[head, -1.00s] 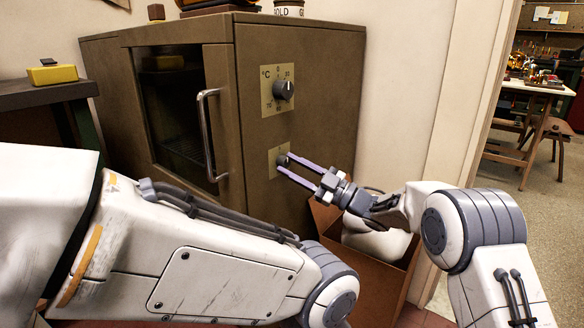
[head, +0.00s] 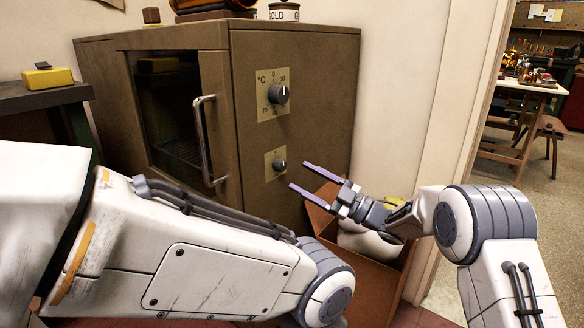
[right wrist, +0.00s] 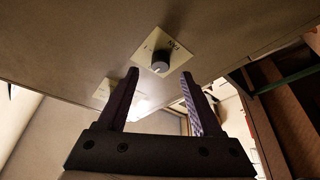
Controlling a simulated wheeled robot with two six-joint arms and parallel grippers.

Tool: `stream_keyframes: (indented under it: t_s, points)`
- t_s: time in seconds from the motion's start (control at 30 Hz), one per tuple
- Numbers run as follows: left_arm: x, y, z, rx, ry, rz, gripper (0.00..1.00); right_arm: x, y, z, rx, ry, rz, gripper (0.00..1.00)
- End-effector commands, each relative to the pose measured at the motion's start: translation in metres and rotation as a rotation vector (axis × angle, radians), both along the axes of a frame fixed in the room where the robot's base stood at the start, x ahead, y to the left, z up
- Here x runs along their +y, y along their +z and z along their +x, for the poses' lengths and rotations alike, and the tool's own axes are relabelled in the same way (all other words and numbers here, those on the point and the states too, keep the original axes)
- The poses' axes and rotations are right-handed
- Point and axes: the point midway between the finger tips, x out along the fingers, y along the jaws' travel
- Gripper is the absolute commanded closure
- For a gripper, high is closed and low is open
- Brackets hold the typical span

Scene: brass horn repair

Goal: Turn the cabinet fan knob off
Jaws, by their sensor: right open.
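The brown cabinet (head: 318,95) has a small dark lower knob (head: 279,165) on a pale plate on its right-hand side, below a larger °C dial (head: 279,95). In the right wrist view the small knob (right wrist: 160,64) sits on its plate, just beyond and between the fingertips, with a pale pointer mark.
The cabinet's glass door with a metal handle (head: 204,140) is shut. An open cardboard box (head: 368,290) with a white bundle stands below my right gripper. A dark side table (head: 45,97) bears a yellow block. A doorway opens at the right.

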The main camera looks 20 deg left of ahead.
Motion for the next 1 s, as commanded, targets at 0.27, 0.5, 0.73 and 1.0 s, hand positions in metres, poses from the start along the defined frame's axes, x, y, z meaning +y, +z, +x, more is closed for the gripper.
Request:
stream_keyframes:
  t_s: [0.27,0.5,0.73,1.0]
  points:
    - [0.0,0.017,0.0,0.0,0.0,0.0,1.0,-0.044,-0.013,-0.004,0.002,-0.003,-0.001,0.33]
    - [0.0,0.018,0.0,0.0,0.0,0.0,1.0,-0.053,-0.018,-0.006,0.0,0.0,0.0,0.33]
    - [0.0,0.018,0.0,0.0,0.0,0.0,1.0,-0.052,-0.017,-0.006,0.001,-0.003,-0.002,0.33]
    - [0.0,0.034,0.0,0.0,0.0,0.0,1.0,-0.028,0.018,0.016,0.114,-0.263,-0.17,0.33]
